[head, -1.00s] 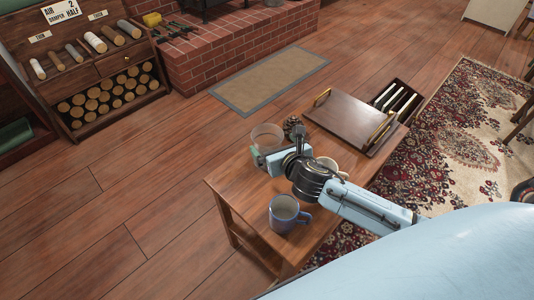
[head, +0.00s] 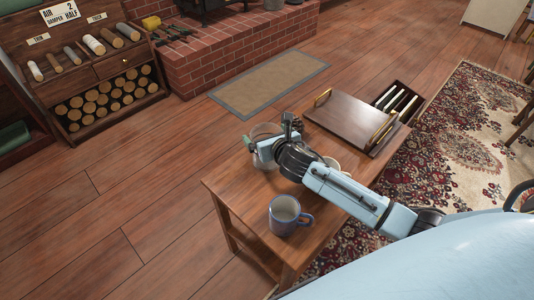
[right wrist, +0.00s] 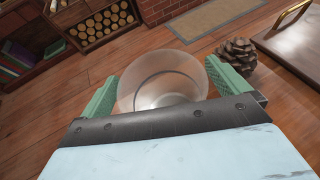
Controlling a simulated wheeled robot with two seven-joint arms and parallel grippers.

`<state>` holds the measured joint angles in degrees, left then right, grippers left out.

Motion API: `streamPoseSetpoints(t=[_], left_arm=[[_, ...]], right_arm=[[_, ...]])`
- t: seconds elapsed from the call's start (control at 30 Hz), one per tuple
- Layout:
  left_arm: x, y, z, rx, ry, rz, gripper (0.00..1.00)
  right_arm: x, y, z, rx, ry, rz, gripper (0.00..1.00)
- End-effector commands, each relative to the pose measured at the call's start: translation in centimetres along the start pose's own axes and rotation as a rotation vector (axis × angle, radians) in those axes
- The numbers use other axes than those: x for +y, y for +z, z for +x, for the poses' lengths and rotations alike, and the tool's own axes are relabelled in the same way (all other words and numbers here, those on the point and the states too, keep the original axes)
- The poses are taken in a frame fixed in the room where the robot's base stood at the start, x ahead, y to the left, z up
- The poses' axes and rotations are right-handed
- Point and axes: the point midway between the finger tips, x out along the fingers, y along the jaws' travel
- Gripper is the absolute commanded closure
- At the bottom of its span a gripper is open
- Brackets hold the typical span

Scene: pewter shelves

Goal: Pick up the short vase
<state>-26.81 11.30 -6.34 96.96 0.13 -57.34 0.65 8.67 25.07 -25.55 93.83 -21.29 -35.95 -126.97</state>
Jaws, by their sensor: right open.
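The short vase is a clear, round glass vessel (head: 266,131) near the far left edge of the wooden table (head: 238,196), partly hidden by my right gripper in the head view. In the right wrist view the vase (right wrist: 163,82) stands between the two green finger pads, its open rim facing the camera. My right gripper (head: 269,147) is open, with one finger (right wrist: 100,98) on each side of the vase; whether either pad touches the glass cannot be told. My left gripper is not in view.
A pinecone (right wrist: 234,57) sits close to the right finger. A dark wooden tray (head: 350,122) with brass handles lies behind it. A blue mug (head: 284,215) stands at the table's front, and a pale cup (head: 333,164) is partly behind my arm.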

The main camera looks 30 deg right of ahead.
Motion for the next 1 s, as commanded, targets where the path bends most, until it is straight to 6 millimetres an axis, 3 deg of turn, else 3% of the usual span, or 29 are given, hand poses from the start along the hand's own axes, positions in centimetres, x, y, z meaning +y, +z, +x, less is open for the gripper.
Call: streamPoseSetpoints(t=[0.17,0.7,1.0], left_arm=[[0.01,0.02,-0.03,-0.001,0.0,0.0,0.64],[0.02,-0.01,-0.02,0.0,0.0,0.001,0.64],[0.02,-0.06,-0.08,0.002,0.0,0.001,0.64]], right_arm=[[0.01,0.05,-0.01,0.0,0.0,0.0,0.0],[0.03,0.02,-0.04,0.0,0.001,0.0,0.69],[0.04,0.27,-0.08,-0.003,0.001,0.0,0.69]])
